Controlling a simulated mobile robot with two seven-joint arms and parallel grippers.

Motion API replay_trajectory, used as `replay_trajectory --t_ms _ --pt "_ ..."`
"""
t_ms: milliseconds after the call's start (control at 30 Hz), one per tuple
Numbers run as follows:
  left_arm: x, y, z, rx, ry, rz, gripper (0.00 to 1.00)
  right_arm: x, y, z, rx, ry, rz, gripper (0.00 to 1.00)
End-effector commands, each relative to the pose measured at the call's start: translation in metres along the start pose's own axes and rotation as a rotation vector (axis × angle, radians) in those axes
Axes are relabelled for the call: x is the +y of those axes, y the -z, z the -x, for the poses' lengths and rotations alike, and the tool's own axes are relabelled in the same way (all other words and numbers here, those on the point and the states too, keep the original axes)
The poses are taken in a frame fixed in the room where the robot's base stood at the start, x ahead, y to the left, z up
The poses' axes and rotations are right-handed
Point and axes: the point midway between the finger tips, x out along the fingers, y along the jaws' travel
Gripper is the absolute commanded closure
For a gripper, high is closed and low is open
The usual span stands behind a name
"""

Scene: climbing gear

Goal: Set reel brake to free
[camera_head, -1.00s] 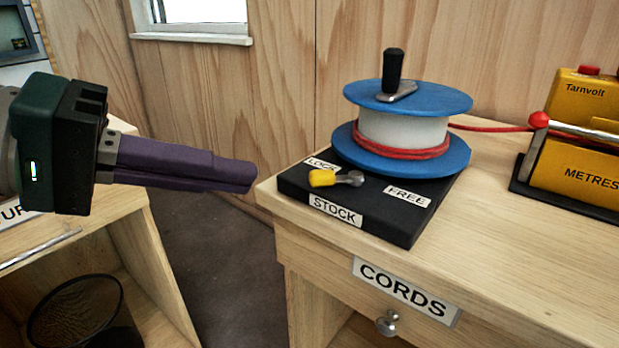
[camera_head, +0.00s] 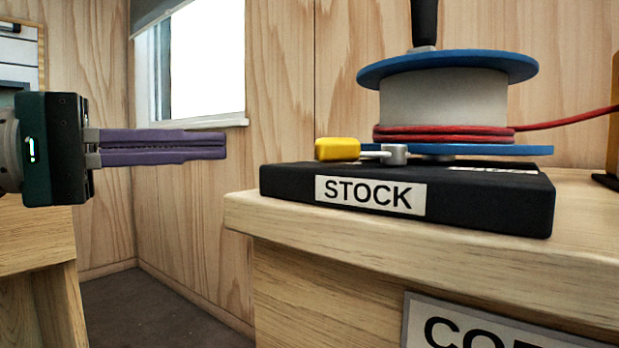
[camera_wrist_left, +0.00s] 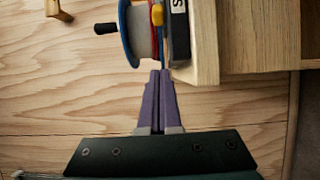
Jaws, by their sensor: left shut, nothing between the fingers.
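The reel (camera_head: 445,97) has blue flanges, a white drum and red cord, and stands on a black base (camera_head: 480,199) labelled STOCK. The brake lever has a yellow tip (camera_head: 337,149) on a grey pivot, and its tip points left, toward the side where the LOCK label showed earlier. The FREE label (camera_head: 495,168) is seen nearly edge-on. My left gripper (camera_head: 225,145) is shut and empty, left of the lever and apart from it, at about its height in the head view. In the left wrist view the fingers (camera_wrist_left: 160,75) point toward the yellow tip (camera_wrist_left: 157,15) and reel (camera_wrist_left: 138,40). My right gripper is not in view.
The wooden counter (camera_head: 245,213) carries the base near its front left corner. A drawer label (camera_head: 490,325) is cut off below. A window (camera_head: 195,60) is in the back wall. Open space lies between my left gripper and the counter.

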Motion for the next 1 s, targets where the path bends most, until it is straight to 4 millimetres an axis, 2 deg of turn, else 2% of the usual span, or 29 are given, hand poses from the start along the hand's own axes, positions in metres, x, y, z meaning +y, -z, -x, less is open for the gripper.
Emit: replay_trajectory --t_ms 367,567,900,1000 --pt "0.001 0.000 -0.005 0.000 0.000 -0.001 1.00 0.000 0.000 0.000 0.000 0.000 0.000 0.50" --pt "0.000 -0.001 -0.034 -0.003 -0.002 -0.002 1.00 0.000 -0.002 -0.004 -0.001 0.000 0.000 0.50" --pt "-0.001 -0.001 -0.102 -0.003 0.000 -0.002 1.00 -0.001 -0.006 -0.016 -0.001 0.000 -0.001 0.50" --pt "0.000 -0.011 -0.096 0.000 0.003 -0.006 1.00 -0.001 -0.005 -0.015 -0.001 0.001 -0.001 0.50"
